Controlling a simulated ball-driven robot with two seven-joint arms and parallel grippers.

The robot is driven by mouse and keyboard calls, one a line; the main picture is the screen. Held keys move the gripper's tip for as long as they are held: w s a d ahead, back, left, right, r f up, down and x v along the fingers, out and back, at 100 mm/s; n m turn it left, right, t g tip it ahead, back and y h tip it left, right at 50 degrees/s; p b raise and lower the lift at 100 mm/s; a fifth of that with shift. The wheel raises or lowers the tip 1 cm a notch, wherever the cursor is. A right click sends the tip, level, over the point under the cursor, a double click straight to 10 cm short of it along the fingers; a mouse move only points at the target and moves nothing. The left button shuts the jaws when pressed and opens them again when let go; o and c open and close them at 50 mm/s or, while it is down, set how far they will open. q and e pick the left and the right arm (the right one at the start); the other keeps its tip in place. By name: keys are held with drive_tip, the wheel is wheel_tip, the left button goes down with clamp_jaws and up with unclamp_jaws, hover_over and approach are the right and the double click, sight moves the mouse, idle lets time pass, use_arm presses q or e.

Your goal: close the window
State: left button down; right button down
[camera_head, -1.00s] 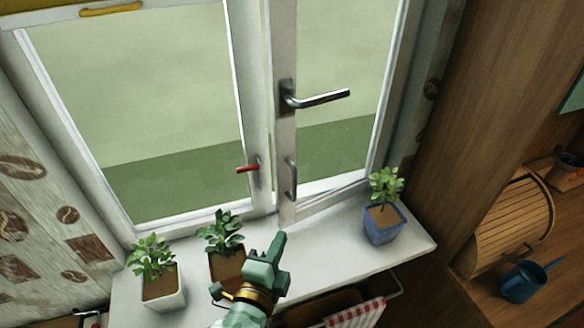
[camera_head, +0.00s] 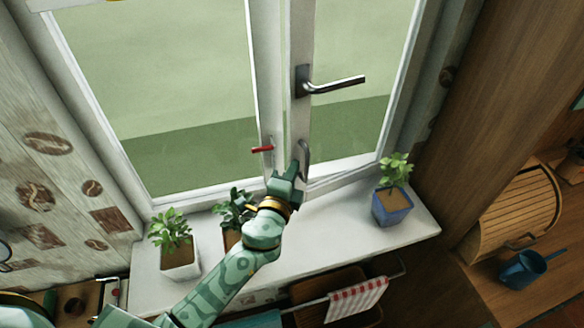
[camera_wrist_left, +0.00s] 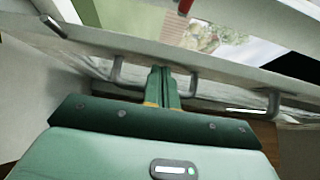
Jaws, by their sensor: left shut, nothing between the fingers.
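The window's right sash (camera_head: 300,120) stands slightly ajar, with a narrow gap beside the left sash (camera_head: 262,90). It carries a metal lever handle (camera_head: 330,84) pointing right and a grey pull handle (camera_head: 306,152) lower down. A red handle (camera_head: 262,149) sits on the left sash's edge. My left gripper (camera_head: 294,168) is shut and empty, at the lower end of the pull handle. In the left wrist view its closed fingers (camera_wrist_left: 161,80) point at the sash, close to grey handle metal (camera_wrist_left: 118,70); I cannot tell if they touch. My right gripper is not in view.
Potted plants stand on the sill (camera_head: 330,230): a white pot (camera_head: 180,262) at left, a reddish pot (camera_head: 232,238) behind my left arm, a blue pot (camera_head: 392,207) at right. A rail with a checked cloth (camera_head: 357,300) hangs below the sill.

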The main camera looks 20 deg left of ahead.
use_arm(q)
drive_tip(key=shift+w+a, duration=0.1)
drive_tip(key=shift+w, duration=0.05)
drive_tip(key=w+a, duration=0.2)
drive_tip(key=a, duration=0.1)
drive_tip(key=shift+w, duration=0.4)
drive_tip(key=shift+d, duration=0.1)
